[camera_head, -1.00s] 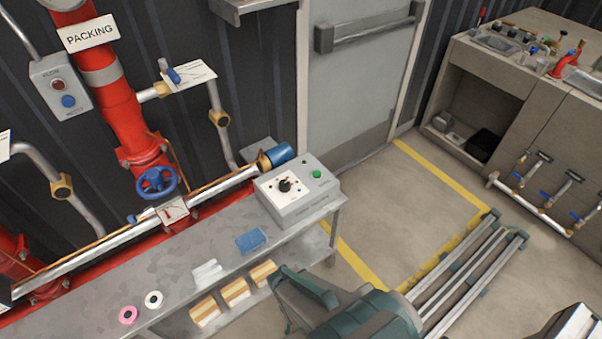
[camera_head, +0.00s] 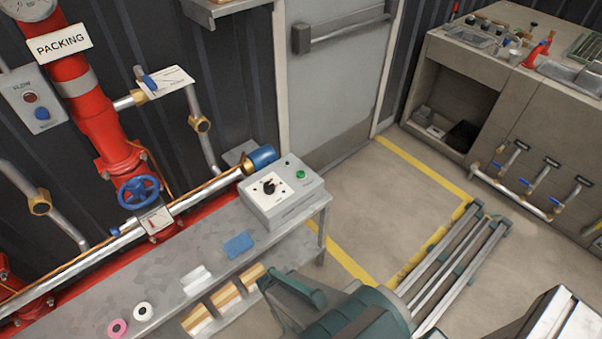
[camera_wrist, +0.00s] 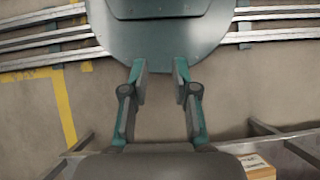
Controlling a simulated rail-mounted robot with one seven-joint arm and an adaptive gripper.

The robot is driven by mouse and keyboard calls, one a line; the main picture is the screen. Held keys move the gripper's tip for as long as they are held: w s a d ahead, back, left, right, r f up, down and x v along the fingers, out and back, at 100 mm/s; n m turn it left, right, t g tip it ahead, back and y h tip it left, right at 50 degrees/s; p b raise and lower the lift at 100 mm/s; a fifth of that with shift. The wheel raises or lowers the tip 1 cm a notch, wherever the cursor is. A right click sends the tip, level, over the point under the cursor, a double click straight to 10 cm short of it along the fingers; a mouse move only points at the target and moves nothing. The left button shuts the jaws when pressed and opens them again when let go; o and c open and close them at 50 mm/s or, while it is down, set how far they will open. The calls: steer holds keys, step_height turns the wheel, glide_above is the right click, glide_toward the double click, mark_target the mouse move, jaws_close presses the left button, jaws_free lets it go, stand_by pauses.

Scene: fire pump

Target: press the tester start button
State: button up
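The tester is a grey box (camera_head: 285,208) on the right end of the metal bench in the head view. It has a green button (camera_head: 300,174) on its top right and a black knob (camera_head: 269,187) on a white panel. Nothing covers the button. My gripper (camera_wrist: 160,88) shows in the wrist view with its two fingers apart and nothing between them. It points down over the floor and my own base. The tester is not visible in the wrist view. In the head view the gripper's fingertips cannot be made out.
The metal bench (camera_head: 190,252) also bears a blue sponge-like block (camera_head: 239,245), a white item (camera_head: 196,280) and two rings, one pink (camera_head: 117,328). Red pipework with a blue handwheel (camera_head: 138,191) runs behind. A sink counter (camera_head: 480,90) stands at right.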

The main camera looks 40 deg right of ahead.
jaws_close()
stand_by(1.1)
